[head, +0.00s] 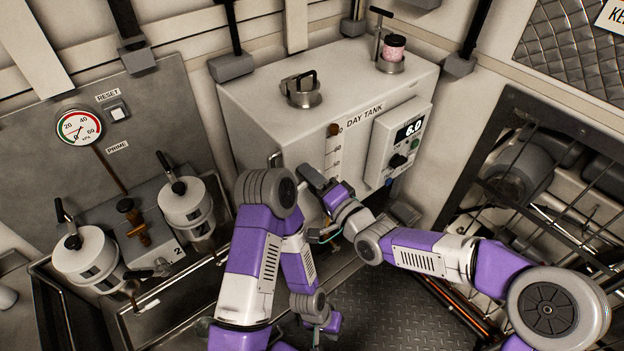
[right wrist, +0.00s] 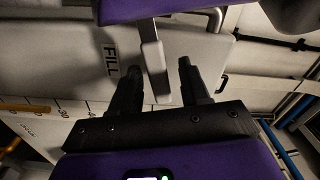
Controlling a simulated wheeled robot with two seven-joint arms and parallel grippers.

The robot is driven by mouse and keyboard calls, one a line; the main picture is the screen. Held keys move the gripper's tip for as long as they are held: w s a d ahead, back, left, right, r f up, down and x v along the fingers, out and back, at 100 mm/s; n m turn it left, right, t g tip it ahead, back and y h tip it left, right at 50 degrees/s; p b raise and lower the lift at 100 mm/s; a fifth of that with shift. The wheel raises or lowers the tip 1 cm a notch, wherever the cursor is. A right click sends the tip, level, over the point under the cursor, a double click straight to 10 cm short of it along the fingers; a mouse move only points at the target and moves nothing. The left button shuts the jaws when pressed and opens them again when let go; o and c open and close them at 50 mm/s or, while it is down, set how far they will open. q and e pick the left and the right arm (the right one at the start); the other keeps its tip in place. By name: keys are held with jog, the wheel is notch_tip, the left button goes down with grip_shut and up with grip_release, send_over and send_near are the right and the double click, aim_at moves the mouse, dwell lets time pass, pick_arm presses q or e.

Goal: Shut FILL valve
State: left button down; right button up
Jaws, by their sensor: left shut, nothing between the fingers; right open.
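The FILL label (right wrist: 110,57) is on the pale tank face in the right wrist view. A light grey lever-like bar (right wrist: 154,62) beside it lies between my right gripper's fingers, which stand apart on either side of it. I cannot tell whether either finger touches it. My right gripper (right wrist: 158,78) is open; in the head view it is at the lower front of the day tank (head: 262,98). My arms mostly hide the FILL valve there. My left gripper (head: 316,340) is low at the bottom centre, shut and empty, away from the tank.
A control box (head: 398,140) reading 6.0 is fixed to the tank front. Two white filter canisters (head: 86,256) with levers stand at the left, below a pressure gauge (head: 79,127). A barred cage (head: 545,175) is at the right. Metal tread floor (head: 385,300) lies below.

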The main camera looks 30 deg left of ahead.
grip_shut()
jog(key=shift+w+d+f+m, duration=0.1)
jog(key=shift+w+f+m, duration=0.05)
jog(key=shift+f+m, duration=0.7)
jog(key=shift+f+m+b, duration=0.4)
jog(key=shift+f+m, duration=0.05)
jog(key=shift+m, duration=0.8)
jog(key=shift+c, duration=0.4)
grip_release()
jog(key=shift+f, duration=0.1)
jog(key=shift+o, duration=0.4)
